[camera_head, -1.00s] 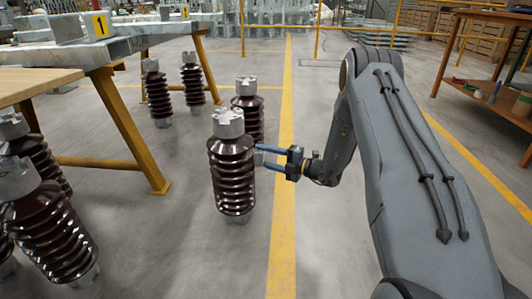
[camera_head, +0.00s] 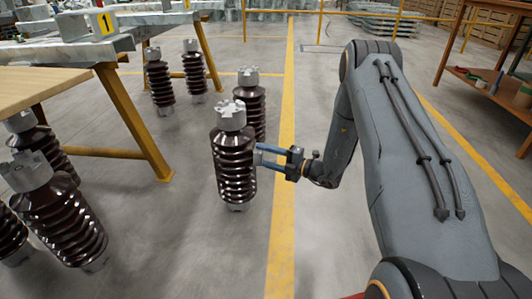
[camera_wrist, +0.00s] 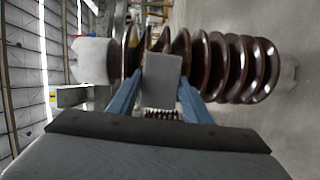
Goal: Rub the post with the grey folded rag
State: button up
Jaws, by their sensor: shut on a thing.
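The post, a brown ribbed insulator (camera_head: 235,175) with a grey metal cap, stands upright on the floor in the middle of the head view. In the wrist view the post (camera_wrist: 215,62) lies sideways across the picture, its pale cap at left. My gripper (camera_head: 258,156) is at the post's right side, around the upper-middle ribs. In the wrist view its blue fingers (camera_wrist: 155,95) are shut on the grey folded rag (camera_wrist: 161,80). The rag is in front of the ribs and appears to be against them; exact contact is unclear. In the head view the rag is mostly hidden.
Another insulator (camera_head: 250,100) stands close behind the post. Several more stand at left, by a wooden-topped table (camera_head: 45,88) with yellow legs. A yellow floor line (camera_head: 281,240) runs right of the post. A shelf unit (camera_head: 490,80) stands at far right. Floor in front is clear.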

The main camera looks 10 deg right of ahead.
jog(key=w+d+r+b, duration=0.2)
jog(key=w, duration=0.5)
jog(key=shift+d+b, duration=0.15)
jog(key=shift+b, duration=0.2)
dwell(0.7)
jog(key=shift+s+d+f, duration=0.1)
jog(key=shift+s+d, duration=0.2)
jog(key=shift+d, duration=0.65)
jog(key=shift+s+d+r, duration=0.1)
jog(key=shift+s+d, duration=0.2)
jog(key=shift+d, duration=0.65)
jog(key=shift+s+d+f, duration=0.1)
jog(key=shift+s+d, duration=0.2)
jog(key=shift+d, duration=0.65)
jog(key=d, duration=0.1)
jog(key=s+d, duration=0.1)
jog(key=d, duration=0.1)
jog(key=shift+p, duration=0.3)
